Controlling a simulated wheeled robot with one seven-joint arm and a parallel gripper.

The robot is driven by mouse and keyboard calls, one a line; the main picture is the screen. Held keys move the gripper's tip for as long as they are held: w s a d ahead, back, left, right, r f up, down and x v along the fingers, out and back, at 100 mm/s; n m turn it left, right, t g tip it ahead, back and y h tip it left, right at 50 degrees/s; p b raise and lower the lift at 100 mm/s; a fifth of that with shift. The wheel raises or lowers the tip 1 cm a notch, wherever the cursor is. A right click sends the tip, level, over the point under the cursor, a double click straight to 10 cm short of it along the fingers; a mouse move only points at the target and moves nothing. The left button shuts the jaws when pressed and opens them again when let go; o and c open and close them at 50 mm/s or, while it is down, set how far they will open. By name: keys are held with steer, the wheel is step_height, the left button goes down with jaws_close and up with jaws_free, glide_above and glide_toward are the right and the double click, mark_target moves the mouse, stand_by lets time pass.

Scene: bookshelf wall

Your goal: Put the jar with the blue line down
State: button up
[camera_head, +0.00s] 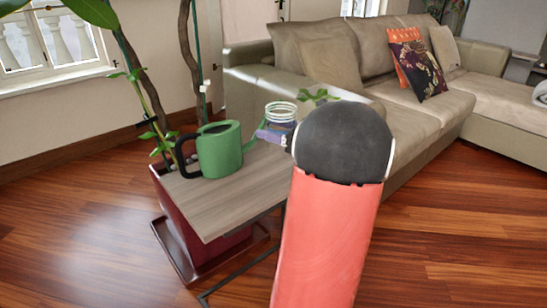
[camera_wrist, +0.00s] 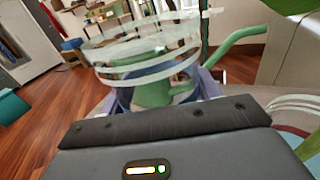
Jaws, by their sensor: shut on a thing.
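A clear glass jar with pale rings (camera_head: 281,111) is held in my gripper (camera_head: 272,133), behind the far end of the small wooden side table (camera_head: 225,205) as seen in the head view. In the wrist view the jar (camera_wrist: 140,62) fills the upper middle, between bluish fingers. The fingers are shut on it. My arm hides the table's right side in the head view. I cannot tell whether the jar's base touches the tabletop. The blue line is hard to make out against the bluish fingers.
A green watering can (camera_head: 220,150) with a dark handle stands on the table's left part, its spout toward the jar. A potted plant with a red pot (camera_head: 205,250) is at the left. A beige sofa (camera_head: 410,120) stands behind. The table's near part is bare.

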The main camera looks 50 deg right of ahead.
step_height(320, 180, down, 8)
steer(key=shift+r, duration=0.1)
steer(key=shift+b, duration=0.3)
steer(key=o, duration=1)
steer(key=shift+r, duration=0.1)
steer(key=v, duration=1.2)
steer(key=shift+s, duration=0.1)
